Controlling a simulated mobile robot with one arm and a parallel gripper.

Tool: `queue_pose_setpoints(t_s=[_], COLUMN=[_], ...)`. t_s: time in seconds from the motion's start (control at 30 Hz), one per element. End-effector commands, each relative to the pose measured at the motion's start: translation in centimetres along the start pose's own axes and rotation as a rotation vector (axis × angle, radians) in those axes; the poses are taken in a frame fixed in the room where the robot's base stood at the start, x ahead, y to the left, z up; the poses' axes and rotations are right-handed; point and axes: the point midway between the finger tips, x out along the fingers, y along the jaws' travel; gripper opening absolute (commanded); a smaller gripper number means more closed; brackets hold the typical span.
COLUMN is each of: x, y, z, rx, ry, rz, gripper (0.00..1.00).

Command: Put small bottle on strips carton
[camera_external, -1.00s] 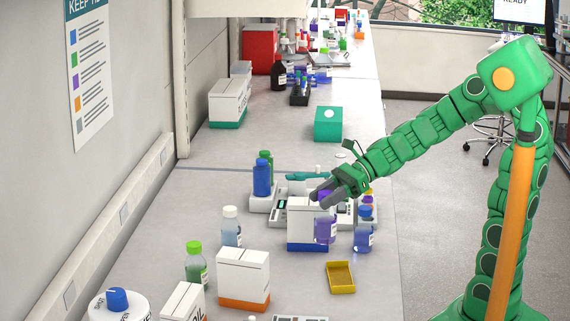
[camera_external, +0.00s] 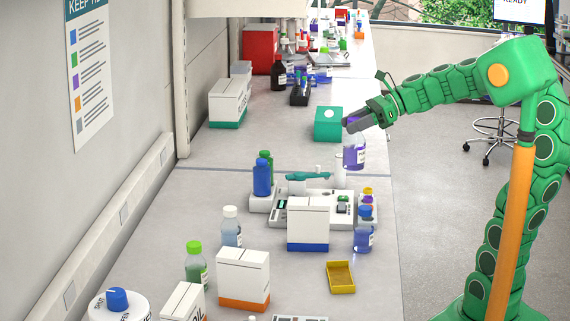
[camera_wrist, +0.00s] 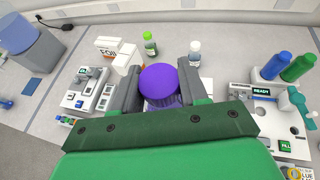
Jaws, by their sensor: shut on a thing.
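My gripper (camera_external: 354,123) is shut on a small bottle (camera_external: 354,157) with a purple cap and purple liquid. The bottle hangs upright in the air near the bench's right edge, by the green box. In the wrist view its purple cap (camera_wrist: 159,82) sits between the two fingers. A white carton with a blue base band (camera_external: 308,222) stands on the bench, nearer the camera and left of the bottle. Its top looks bare. No label on it is readable, so I cannot tell whether it is the strips carton.
White cartons with orange bands (camera_external: 243,277) stand nearer. A blue-capped bottle (camera_external: 363,230) stands right of the blue-banded carton, with a yellow tray (camera_external: 340,277) in front. An instrument (camera_external: 325,203) lies behind the carton. A green box (camera_external: 328,124) stands beyond.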

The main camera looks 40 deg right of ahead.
Motion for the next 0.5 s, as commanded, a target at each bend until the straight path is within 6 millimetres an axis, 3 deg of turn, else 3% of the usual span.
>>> queue_pose_setpoints(t_s=[0.5], x=[5.4], y=[-4.4], z=[-1.1], rx=[0.004], ry=[0.003], rz=[0.003], gripper=[0.00])
